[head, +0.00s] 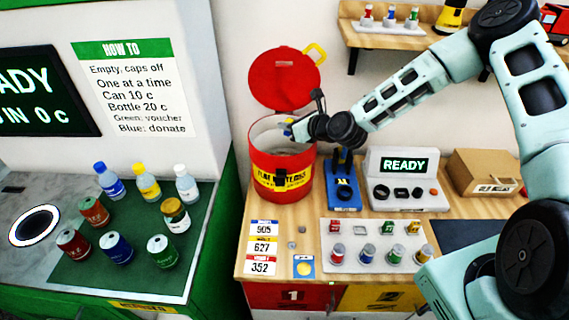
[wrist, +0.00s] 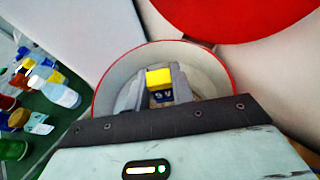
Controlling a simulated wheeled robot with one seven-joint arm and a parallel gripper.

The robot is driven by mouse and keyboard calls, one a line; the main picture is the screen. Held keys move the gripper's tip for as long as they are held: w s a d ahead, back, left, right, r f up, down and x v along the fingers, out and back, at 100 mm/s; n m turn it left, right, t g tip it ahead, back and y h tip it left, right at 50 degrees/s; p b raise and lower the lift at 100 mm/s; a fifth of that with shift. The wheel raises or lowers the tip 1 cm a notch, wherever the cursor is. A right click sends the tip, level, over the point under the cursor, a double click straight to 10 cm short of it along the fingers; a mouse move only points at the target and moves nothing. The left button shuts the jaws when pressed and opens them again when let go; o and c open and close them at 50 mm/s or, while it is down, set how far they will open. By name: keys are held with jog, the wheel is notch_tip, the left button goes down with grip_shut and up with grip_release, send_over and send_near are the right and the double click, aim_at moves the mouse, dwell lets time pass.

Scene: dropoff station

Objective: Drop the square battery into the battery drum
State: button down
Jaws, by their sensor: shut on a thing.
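The battery drum (head: 281,178) is a red drum with a yellow label, standing at the left of the wooden bench with its red lid (head: 284,80) raised. My gripper (head: 288,128) is at the drum's open mouth. In the wrist view my gripper (wrist: 158,92) is shut on the square battery (wrist: 160,78), a block with a yellow top and a dark side marked "9 V". The battery is over the drum's opening, inside the outline of its red rim (wrist: 101,90). The drum's floor is mostly hidden by my gripper.
A blue device (head: 342,185) and a tester reading READY (head: 403,180) stand right of the drum. A grey tray (head: 345,258) with several batteries lies in front. A cardboard box (head: 485,172) is at the right. Cans and bottles (head: 115,247) stand on the green counter at left.

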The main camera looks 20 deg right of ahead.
jog(key=shift+f, duration=0.6)
jog(key=c, duration=1.1)
grip_release()
jog(key=b+v, duration=0.5)
jog(key=v, duration=1.2)
jog(key=shift+s+r+b, duration=0.2)
jog(key=shift+s+b, duration=0.05)
jog(key=shift+b, duration=0.15)
